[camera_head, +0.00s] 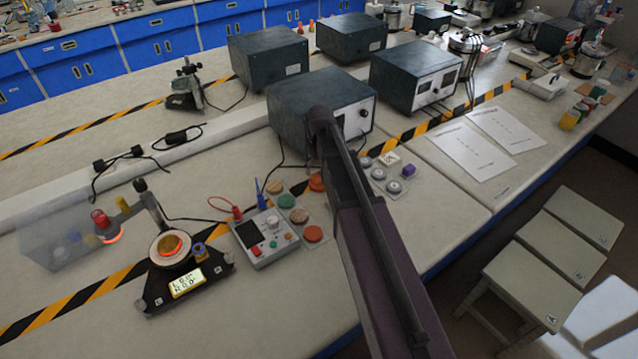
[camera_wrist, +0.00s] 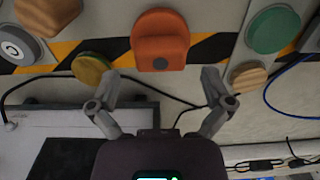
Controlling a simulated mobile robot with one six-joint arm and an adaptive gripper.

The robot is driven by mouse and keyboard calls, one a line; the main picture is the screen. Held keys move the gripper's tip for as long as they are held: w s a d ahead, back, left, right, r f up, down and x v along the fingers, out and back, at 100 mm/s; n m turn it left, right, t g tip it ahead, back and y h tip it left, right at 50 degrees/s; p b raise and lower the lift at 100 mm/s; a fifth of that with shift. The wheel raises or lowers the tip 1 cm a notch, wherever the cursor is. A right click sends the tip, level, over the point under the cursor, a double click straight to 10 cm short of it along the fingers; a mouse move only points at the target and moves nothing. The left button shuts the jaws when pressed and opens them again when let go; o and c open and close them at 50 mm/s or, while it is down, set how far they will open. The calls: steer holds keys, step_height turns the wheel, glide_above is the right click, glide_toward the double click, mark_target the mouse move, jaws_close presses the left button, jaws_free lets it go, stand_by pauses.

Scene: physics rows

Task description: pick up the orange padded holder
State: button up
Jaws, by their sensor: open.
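The orange padded holder (camera_wrist: 160,38) is a rounded orange block with a dark round spot on its near face, at the top middle of the wrist view. It stands on the table over a yellow-black stripe. In the head view an orange piece (camera_head: 316,183), likely the same one, shows beside my arm, partly covered. My gripper (camera_wrist: 161,88) is open, with its two fingers spread to either side below the holder in the wrist view. Nothing is between the fingers, and they look apart from the holder. In the head view my arm hides the gripper.
A yellow-brown disc (camera_wrist: 91,69), a tan piece (camera_wrist: 246,76) and a green disc (camera_wrist: 275,28) lie close around the holder. A power supply box (camera_head: 290,105) and a meter box (camera_head: 264,238) stand nearby.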

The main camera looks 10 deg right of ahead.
mark_target(319, 173)
steer(key=shift+f+b, duration=1.25)
steer(key=shift+f, duration=0.25)
steer(key=c, duration=1.1)
